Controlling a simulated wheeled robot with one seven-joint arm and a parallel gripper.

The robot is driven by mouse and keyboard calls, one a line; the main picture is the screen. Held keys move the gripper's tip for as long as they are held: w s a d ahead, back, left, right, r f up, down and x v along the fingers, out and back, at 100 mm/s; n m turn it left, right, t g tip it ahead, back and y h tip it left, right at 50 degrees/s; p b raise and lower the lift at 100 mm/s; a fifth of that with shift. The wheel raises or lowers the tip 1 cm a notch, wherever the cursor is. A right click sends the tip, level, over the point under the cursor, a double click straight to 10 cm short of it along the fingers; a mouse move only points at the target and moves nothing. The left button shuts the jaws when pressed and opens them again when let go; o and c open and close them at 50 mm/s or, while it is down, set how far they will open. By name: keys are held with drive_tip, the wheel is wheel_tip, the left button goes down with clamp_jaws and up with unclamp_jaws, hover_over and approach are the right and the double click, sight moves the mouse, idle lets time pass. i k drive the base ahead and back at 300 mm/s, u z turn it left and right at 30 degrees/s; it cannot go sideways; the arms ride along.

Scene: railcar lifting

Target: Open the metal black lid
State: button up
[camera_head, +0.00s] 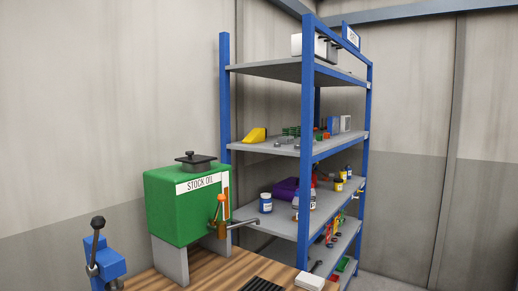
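A green tank labelled "STOCK OIL" (165,205) stands on grey supports at the back left of a wooden bench. The black lid (195,161) sits on the tank's top and looks closed, with a small knob in its middle. A brass tap with an orange handle (221,212) is on the tank's front right. My gripper is not in view.
A blue vise with a black-knobbed handle (106,262) is at the lower left. The wooden bench (208,268) holds a black slotted item (262,285) and a white block (309,281). A blue-posted shelf rack (303,140) with several items stands right of the tank.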

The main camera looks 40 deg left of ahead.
sight(196, 160)
drive_tip(key=u, duration=0.35)
drive_tip(key=i, duration=1.05)
drive_tip(key=u, duration=0.75)
